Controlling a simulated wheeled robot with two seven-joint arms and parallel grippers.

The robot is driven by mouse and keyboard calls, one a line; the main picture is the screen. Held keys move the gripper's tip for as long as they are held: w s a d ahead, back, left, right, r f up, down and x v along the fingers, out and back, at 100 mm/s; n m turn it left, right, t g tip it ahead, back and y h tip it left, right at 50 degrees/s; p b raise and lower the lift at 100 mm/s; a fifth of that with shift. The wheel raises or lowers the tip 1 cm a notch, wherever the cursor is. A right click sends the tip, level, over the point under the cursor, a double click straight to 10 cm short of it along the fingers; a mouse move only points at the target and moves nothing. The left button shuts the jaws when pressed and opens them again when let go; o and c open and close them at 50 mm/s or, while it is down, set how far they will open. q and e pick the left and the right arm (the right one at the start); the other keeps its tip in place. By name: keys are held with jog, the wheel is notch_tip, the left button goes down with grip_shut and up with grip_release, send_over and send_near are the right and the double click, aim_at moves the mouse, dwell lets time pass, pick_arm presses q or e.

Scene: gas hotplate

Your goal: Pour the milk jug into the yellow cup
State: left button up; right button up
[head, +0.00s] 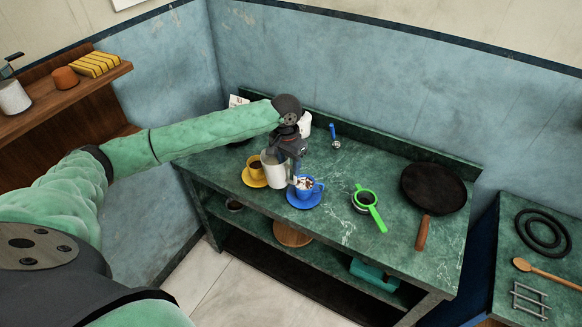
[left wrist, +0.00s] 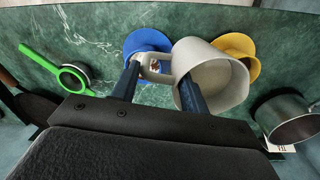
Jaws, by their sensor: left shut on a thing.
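The milk jug (head: 272,169) is whitish and hangs or stands between the two cups; I cannot tell if its base touches the counter. My left gripper (head: 294,168) is shut on its handle, which shows between the fingers in the left wrist view (left wrist: 155,70). The jug looks about upright in the head view. The yellow cup (head: 255,174), with dark drink inside, sits on a yellow saucer just left of the jug. In the left wrist view the jug hides most of the yellow cup and saucer (left wrist: 235,42). My right gripper is out of view.
A blue cup (head: 307,193) with pale topping stands on a blue saucer close to the jug's right. Further right on the green counter (head: 340,215) are a green strainer (head: 364,195) and a dark pan (head: 433,188). A metal pot (left wrist: 290,122) shows in the wrist view.

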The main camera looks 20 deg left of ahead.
pick_arm(q)
jog(key=shift+a+r+h+b, duration=0.15)
jog(key=shift+a+h+b, duration=0.35)
jog(key=shift+a+b, duration=0.15)
jog(key=h+b, duration=0.1)
jog(key=a, duration=0.1)
jog(key=a+g+h+b, duration=0.1)
jog(key=shift+w+r+h+b, duration=0.3)
jog(key=shift+w+r, duration=0.05)
jog(key=shift+r, duration=0.05)
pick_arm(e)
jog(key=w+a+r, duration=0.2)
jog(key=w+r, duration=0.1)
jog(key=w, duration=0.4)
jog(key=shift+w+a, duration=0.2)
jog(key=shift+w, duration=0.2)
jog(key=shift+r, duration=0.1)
pick_arm(q)
jog(key=shift+r+p, duration=0.1)
jog(key=shift+p, duration=0.25)
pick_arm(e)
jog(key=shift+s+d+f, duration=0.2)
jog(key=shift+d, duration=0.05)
pick_arm(q)
jog(key=shift+a+p, duration=0.1)
jog(key=shift+p, duration=0.3)
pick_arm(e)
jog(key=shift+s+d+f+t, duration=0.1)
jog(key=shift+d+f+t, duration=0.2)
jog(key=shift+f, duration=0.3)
